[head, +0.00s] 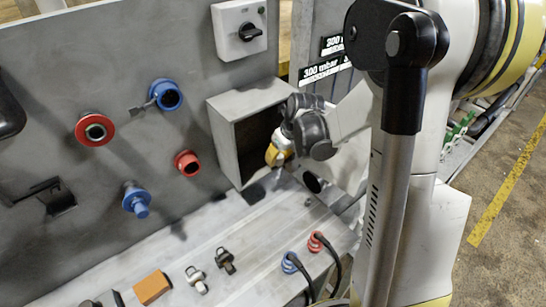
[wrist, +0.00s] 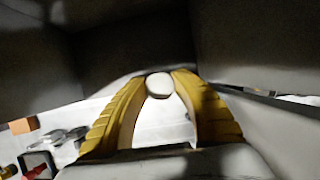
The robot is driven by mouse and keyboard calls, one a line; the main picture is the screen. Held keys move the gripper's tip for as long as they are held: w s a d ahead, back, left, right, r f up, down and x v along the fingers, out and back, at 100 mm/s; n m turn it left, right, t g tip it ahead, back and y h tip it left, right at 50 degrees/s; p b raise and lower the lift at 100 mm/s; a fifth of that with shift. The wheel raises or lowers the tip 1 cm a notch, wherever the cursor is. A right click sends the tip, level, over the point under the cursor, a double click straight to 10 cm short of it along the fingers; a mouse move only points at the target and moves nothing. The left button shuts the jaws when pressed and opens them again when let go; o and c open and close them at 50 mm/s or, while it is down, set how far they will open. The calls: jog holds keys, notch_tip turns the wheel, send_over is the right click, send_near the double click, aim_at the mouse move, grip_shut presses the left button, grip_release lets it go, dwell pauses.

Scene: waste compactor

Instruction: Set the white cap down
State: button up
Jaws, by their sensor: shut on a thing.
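The white cap (wrist: 159,85) shows in the wrist view as a small round pale piece between the yellow fingertips. My gripper (wrist: 158,78) is shut on it. In the head view, my gripper (head: 276,158) is at the open front of the grey box on the panel, above the metal bench. The cap cannot be made out in the head view. In the wrist view, dark box walls surround the fingers at the top and sides.
The grey open box (head: 226,150) has close side walls. On the metal bench (head: 240,240) lie an orange block (head: 151,287), two small metal fittings (head: 224,260), and red and blue ringed cables (head: 290,262). Blue and red connectors (head: 95,130) stick out from the panel.

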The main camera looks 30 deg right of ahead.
jog(key=w, duration=0.1)
jog(key=w+f, duration=0.1)
jog(key=shift+w+a+b, duration=0.25)
jog(key=shift+w+b, duration=0.1)
jog(key=shift+f, duration=0.4)
jog(key=shift+s+r, duration=0.15)
jog(key=shift+f, duration=0.25)
jog(key=o, duration=0.8)
jog(key=shift+r, duration=0.15)
